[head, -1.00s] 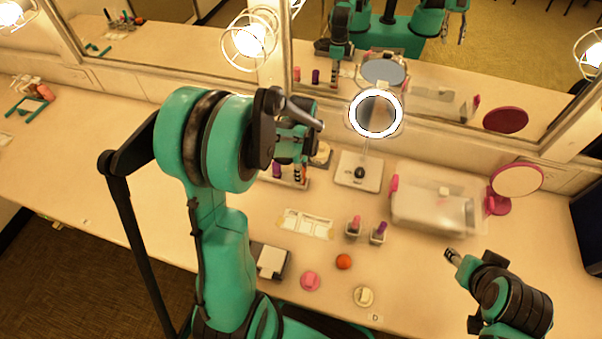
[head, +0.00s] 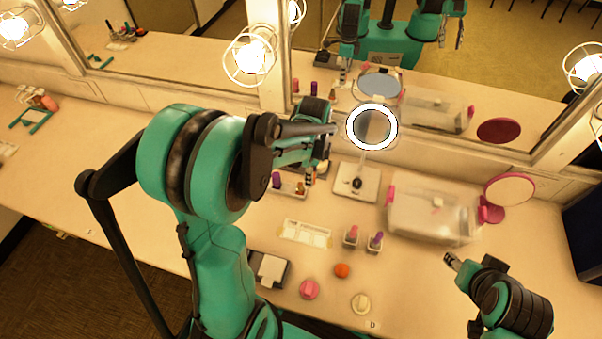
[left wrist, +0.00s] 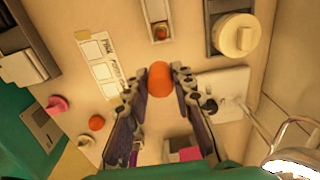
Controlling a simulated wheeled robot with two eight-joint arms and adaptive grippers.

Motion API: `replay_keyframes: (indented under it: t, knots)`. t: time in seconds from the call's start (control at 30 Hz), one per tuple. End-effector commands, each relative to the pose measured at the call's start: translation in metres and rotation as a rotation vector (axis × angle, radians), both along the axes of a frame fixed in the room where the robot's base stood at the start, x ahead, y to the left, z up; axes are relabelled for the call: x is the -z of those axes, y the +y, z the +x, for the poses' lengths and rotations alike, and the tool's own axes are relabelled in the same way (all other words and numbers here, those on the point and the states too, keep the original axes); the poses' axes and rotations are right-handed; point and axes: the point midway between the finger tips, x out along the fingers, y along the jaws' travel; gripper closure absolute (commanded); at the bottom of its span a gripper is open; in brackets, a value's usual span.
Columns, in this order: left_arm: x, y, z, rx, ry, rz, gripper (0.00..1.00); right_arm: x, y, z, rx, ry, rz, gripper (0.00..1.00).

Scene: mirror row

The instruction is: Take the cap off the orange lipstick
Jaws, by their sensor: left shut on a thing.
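My left gripper (left wrist: 160,82) is shut on an orange cap, a plain rounded cylinder (left wrist: 160,72) held between its fingertips. Cap and base look apart. In the head view the lipstick base (head: 300,187) stands in the small tray beside a purple lipstick (head: 276,180); the left gripper (head: 308,160) is above and right of it, fingertips partly hidden. My right gripper (head: 452,259) is far off at the lower right, its jaws too small to judge.
A lit ring mirror (head: 371,127) stands close right of my left gripper. A clear case (head: 430,215) and pink mirror (head: 510,189) are farther right.

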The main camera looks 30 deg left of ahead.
Motion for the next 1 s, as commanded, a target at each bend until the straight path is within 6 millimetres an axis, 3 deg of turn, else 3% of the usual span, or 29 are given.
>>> replay_keyframes:
  t: [0.2,0.4,0.6,1.0]
  knots:
    - [-0.027,-0.041,-0.001,0.004,0.0,0.0,0.87,-0.016,0.0,0.0,0.0,0.0,0.0,0.53]
    - [-0.04,-0.066,-0.001,0.003,0.0,0.0,0.87,-0.023,0.0,0.0,0.0,0.0,0.0,0.53]
    - [-0.047,-0.078,-0.001,0.001,0.0,0.0,0.87,-0.026,0.0,0.0,0.0,0.0,0.0,0.53]
    - [-0.06,-0.08,-0.001,0.0,0.0,0.0,0.87,-0.036,0.0,0.0,0.0,0.0,0.0,0.53]
